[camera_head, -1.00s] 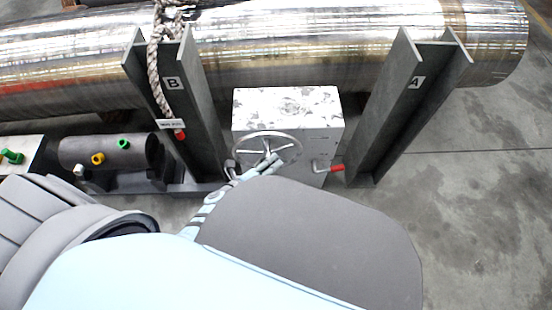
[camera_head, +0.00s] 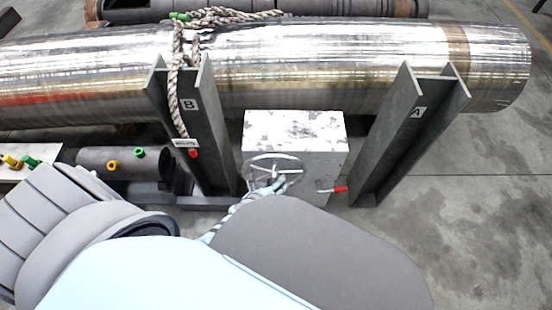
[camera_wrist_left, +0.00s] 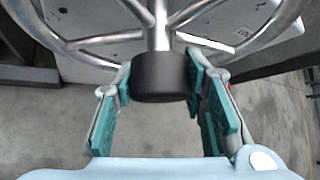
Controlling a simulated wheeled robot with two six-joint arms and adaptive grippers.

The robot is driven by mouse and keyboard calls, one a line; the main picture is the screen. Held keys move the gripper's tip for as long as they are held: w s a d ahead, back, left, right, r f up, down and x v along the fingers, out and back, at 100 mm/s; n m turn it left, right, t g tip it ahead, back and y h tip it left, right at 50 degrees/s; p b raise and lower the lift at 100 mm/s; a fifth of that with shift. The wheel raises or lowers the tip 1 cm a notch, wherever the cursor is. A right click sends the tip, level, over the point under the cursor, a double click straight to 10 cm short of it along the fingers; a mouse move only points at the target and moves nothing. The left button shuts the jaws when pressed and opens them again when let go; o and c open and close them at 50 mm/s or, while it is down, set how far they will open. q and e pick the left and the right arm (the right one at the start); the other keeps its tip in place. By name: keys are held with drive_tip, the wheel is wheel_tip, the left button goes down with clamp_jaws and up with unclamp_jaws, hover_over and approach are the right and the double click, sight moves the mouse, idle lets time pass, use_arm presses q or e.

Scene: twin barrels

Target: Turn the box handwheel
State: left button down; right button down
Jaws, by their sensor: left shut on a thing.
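The box handwheel (camera_head: 297,162) is a grey metal wheel with spokes on the front of a worn white box (camera_head: 295,128). It fills the top of the left wrist view, where its spokes (camera_wrist_left: 158,25) meet near a dark cylindrical hub (camera_wrist_left: 160,78). My left arm hides the lower front of the box. My right gripper is not in view.
A red-handled crank (camera_head: 340,189) sticks out at the box's lower right. Steel posts B (camera_head: 207,130) and A (camera_head: 408,130) flank the box, with a large shiny pipe (camera_head: 320,60) behind. A rope (camera_head: 172,90) hangs by post B. Floor at right is clear.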

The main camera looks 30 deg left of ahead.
use_arm(q)
drive_tip(key=c, duration=1)
unclamp_jaws()
